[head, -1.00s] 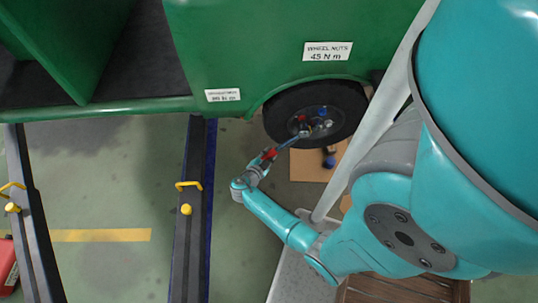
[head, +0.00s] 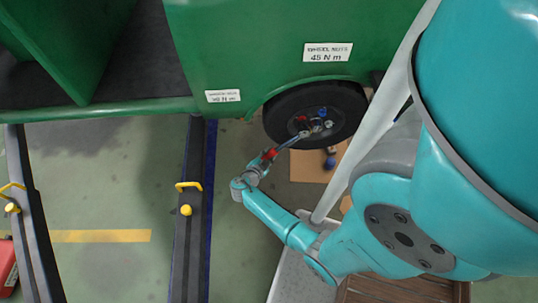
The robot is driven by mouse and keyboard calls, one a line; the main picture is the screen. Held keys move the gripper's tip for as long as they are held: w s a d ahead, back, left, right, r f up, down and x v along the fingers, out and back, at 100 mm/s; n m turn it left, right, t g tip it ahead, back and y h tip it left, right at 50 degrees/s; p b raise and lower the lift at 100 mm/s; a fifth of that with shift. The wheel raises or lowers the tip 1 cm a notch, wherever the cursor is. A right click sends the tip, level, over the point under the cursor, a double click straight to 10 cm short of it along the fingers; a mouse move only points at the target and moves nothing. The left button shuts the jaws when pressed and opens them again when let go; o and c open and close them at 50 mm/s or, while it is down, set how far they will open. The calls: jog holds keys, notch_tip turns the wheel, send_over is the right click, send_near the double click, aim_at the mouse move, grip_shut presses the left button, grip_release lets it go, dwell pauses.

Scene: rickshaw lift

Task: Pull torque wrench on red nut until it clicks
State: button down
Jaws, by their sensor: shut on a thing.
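The torque wrench (head: 287,143) has a thin metal shaft and a red handle part. My gripper (head: 267,157) is shut on its handle end, to the lower left of the wheel (head: 350,105). The wrench's far end reaches the wheel hub among the nuts; I cannot tell exactly how it is seated. A red nut (head: 302,119) shows at the hub, close to the wrench's end. A blue nut (head: 322,112) shows to its right, and a pale nut (head: 328,124) shows below that.
The green rickshaw body (head: 250,50) carries a "WHEEL NUTS 45 N m" label (head: 328,52). A dark lift rail (head: 190,240) with yellow fittings stands left of my gripper. A cardboard piece (head: 308,168) with a blue-ended tool (head: 330,161) lies below the wheel.

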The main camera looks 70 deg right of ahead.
jog(key=shift+w+d, duration=0.3)
jog(key=shift+d, duration=0.35)
dwell(0.8)
jog(key=shift+w+r, duration=0.1)
jog(key=shift+r, duration=0.05)
dwell(0.3)
jog(key=shift+w+a+r+m+t, duration=0.2)
jog(key=shift+w+r+m, duration=0.05)
jog(key=shift+w+r, duration=0.2)
jog(key=shift+w+a+r+m+t, duration=0.15)
jog(key=shift+w+r+m+t, duration=0.1)
jog(key=shift+w+r, duration=0.15)
jog(key=shift+w+a+r+m+t+y, duration=0.2)
jog(key=shift+w+r+m+t+y, duration=0.15)
jog(key=shift+r, duration=0.25)
jog(key=shift+w+a+r+m+t+y, duration=0.15)
jog(key=shift+w+r+y, duration=0.1)
jog(key=shift+w+r, duration=0.3)
notch_tip(320, 180, up, 8)
jog(key=w+a+m+t+y, duration=0.1)
jog(key=w+m+t, duration=0.1)
jog(key=shift+w+f+y, duration=0.25)
jog(key=shift+y, duration=0.05)
dwell(0.6)
